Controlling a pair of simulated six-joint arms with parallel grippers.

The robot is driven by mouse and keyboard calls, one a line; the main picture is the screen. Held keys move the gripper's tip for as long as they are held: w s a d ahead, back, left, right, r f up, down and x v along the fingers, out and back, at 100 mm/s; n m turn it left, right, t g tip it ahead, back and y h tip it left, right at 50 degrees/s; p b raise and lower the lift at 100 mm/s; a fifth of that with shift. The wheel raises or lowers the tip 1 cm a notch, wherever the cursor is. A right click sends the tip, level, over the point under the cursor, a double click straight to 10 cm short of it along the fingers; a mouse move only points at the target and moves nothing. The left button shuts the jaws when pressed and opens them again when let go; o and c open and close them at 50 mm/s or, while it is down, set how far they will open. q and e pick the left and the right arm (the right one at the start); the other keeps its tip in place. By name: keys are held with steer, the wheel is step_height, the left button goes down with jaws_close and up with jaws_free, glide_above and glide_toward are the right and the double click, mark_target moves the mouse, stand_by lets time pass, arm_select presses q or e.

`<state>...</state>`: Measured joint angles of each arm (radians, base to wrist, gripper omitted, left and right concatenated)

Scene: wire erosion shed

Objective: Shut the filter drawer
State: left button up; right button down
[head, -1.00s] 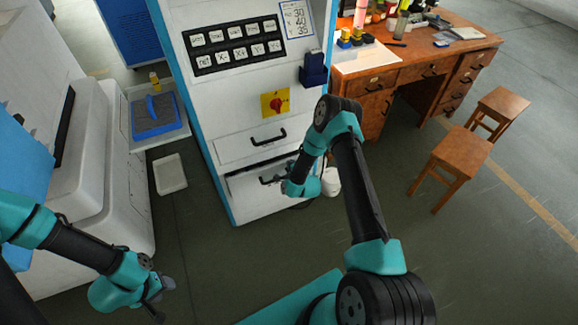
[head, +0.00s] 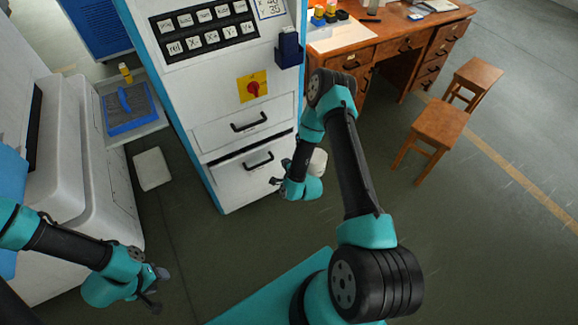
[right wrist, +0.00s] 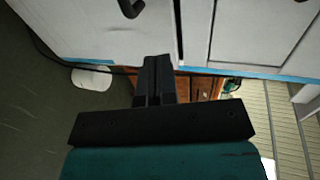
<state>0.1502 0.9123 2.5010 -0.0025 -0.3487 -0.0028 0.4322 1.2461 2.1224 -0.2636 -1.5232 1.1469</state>
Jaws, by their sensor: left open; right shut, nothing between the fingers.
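The white cabinet has two drawers with black handles, an upper drawer (head: 222,132) and a lower drawer (head: 232,183). No label shows which is the filter drawer. A dark gap runs along the top of the lower drawer; how far it stands out is hard to tell. My right gripper (head: 276,183) is shut and empty, just below and right of the lower handle (head: 258,161) in the head view. In the right wrist view its fingers (right wrist: 156,72) are together, with a white front and a handle (right wrist: 131,8) beyond. My left gripper (head: 160,287) is open, low at the left, away from the cabinet.
A white machine (head: 75,165) stands at the left, with a blue-rimmed tray (head: 130,128) beside it. A wooden desk (head: 385,45) and two stools (head: 437,122) are at the right. A white container (head: 318,162) stands behind my right wrist. The floor before the cabinet is open.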

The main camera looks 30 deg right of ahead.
mark_target(261, 151)
steer(key=shift+v, duration=1.05)
steer(key=a+f+t, duration=0.3)
steer(key=a+f, duration=0.1)
steer(key=a, duration=0.1)
steer(key=shift+a+f, duration=0.3)
steer(key=shift+f, duration=0.05)
steer(key=w, duration=1.3)
steer(key=shift+w+d, duration=0.4)
